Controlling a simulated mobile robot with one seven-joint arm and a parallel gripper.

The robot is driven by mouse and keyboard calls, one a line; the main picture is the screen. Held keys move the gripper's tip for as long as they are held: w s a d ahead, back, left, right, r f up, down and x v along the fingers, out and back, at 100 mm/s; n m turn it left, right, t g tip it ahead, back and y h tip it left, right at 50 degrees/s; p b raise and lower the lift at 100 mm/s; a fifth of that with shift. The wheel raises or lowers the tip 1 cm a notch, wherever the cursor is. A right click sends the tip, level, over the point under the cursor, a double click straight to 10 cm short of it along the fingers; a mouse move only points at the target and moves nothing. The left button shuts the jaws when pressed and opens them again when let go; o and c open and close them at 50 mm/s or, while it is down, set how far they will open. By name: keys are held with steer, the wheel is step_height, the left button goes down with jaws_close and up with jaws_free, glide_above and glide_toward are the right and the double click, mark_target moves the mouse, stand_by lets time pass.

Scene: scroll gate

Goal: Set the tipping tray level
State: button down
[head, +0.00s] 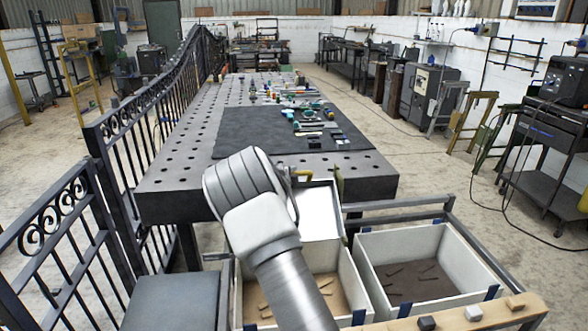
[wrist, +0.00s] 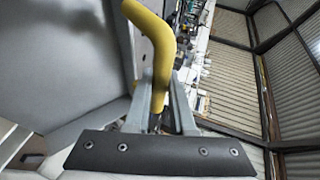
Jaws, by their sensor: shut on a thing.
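The tipping tray (head: 318,212) is a pale, shallow tray with a grey rim. In the head view it stands steeply tilted above the back of the left bin, its pale inner face partly hidden by my arm. In the wrist view a large grey panel, seemingly the tray (wrist: 70,65), fills the left side. A bent yellow handle (wrist: 155,35) runs down between the fingers of my gripper (wrist: 160,110), which is shut on it. In the head view my gripper is mostly hidden behind my wrist, and a yellow piece (head: 303,174) shows at the tray's upper edge.
Two white bins with brown bottoms stand in a metal frame, the left one (head: 348,268) below the tray and the right one (head: 440,240) beside it. A perforated steel table (head: 175,185) with tools stands behind. A dark scrolled iron gate (head: 125,140) runs along the left.

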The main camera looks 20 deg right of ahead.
steer(key=w+d+f+b, duration=0.1)
steer(key=w+d+f, duration=0.1)
steer(key=w+f, duration=0.6)
steer(key=shift+w, duration=0.75)
steer(key=shift+f, duration=0.15)
steer(key=c, duration=0.8)
jaws_free()
steer(key=shift+w+d+f, duration=0.1)
steer(key=shift+w+f, duration=0.1)
steer(key=shift+c, duration=0.2)
steer(key=shift+o, duration=0.4)
steer(key=shift+s+r, duration=0.1)
steer(key=shift+s, duration=0.05)
